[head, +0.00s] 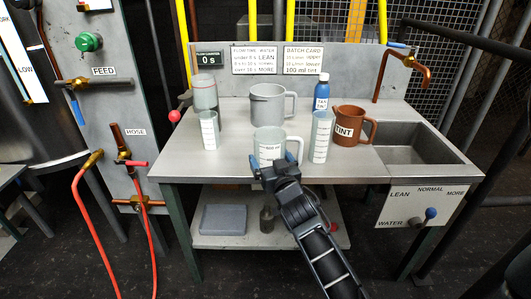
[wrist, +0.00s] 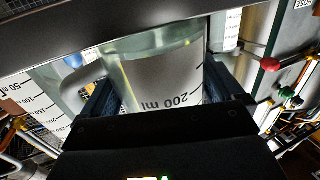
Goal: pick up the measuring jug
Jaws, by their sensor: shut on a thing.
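The measuring jug (head: 267,140) is pale and translucent, with a handle on its right in the head view. It is near the front edge of the grey bench (head: 185,161). The wrist view shows its wall (wrist: 160,68) close up, with a "200 ml" mark. My gripper (head: 270,166) reaches it from the front, and in the wrist view my gripper (wrist: 160,88) has one dark finger on each side of the jug, shut on it. The gripper hides the jug's lower front, so I cannot tell whether its base touches the bench.
A grey metal jug (head: 267,104) stands close behind. A tall graduated cylinder (head: 321,136), a blue bottle (head: 322,92) and the brown TINT jug (head: 350,127) are to the right, before the sink (head: 415,148). A small beaker (head: 209,130) and a larger clear vessel (head: 204,93) stand left.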

